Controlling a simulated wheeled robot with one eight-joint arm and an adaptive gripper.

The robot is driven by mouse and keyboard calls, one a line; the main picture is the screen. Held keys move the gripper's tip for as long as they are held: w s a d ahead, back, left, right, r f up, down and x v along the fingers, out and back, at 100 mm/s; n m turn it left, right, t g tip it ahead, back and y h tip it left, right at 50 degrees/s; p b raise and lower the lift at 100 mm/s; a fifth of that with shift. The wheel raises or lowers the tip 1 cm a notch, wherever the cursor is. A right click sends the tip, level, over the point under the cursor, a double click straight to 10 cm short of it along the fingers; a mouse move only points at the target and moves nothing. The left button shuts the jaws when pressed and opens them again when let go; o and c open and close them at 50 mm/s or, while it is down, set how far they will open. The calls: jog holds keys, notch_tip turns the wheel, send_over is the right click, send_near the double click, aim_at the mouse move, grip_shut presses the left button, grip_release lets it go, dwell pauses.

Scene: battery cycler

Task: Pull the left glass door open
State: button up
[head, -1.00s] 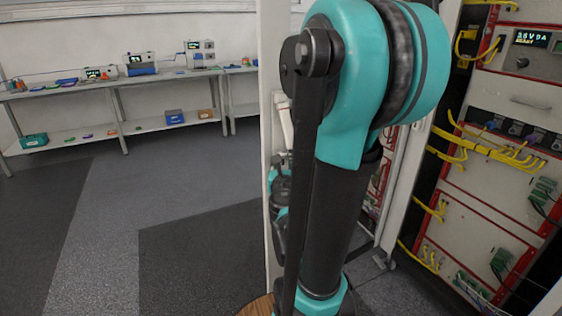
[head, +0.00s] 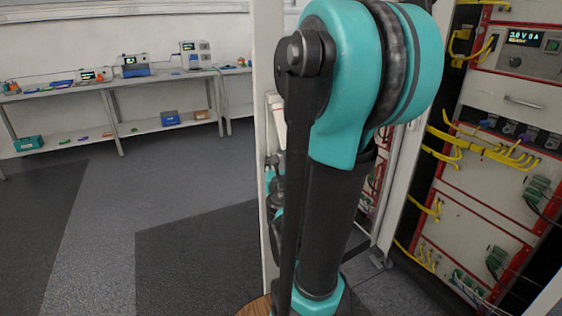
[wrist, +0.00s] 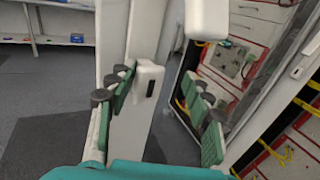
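The left glass door shows in the head view as a tall white frame edge (head: 269,200), standing out from the cabinet at an angle. Most of its panel is hidden behind my arm. In the wrist view its white frame (wrist: 135,130) runs between my fingers, with a white handle block (wrist: 149,82) bearing a dark slot. My gripper (wrist: 160,92) is open, its green-padded fingers wide apart. The left finger overlaps the frame beside the handle block; I cannot tell whether it touches. The right finger is clear of the block. My gripper is mostly hidden in the head view.
The cabinet (head: 480,185) at right holds red-edged panels with yellow cables. A white cabinet post (head: 408,170) stands right of my arm. A bench (head: 90,90) with instruments lines the back wall. The grey floor (head: 190,190) at left is clear.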

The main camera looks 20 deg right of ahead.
aim_at(280, 132)
jog(key=shift+a+r, duration=0.1)
jog(key=shift+r, duration=0.1)
jog(key=r, duration=0.4)
jog(key=w+r, duration=0.1)
jog(key=r, duration=0.1)
jog(key=shift+r, duration=0.25)
jog(key=shift+w+d+r, duration=0.1)
jog(key=shift+d+r, duration=0.1)
jog(key=shift+r, duration=0.6)
jog(key=shift+s+a+r, duration=0.1)
jog(key=shift+s+r, duration=0.4)
jog(key=shift+r, duration=0.3)
jog(key=shift+s, duration=0.15)
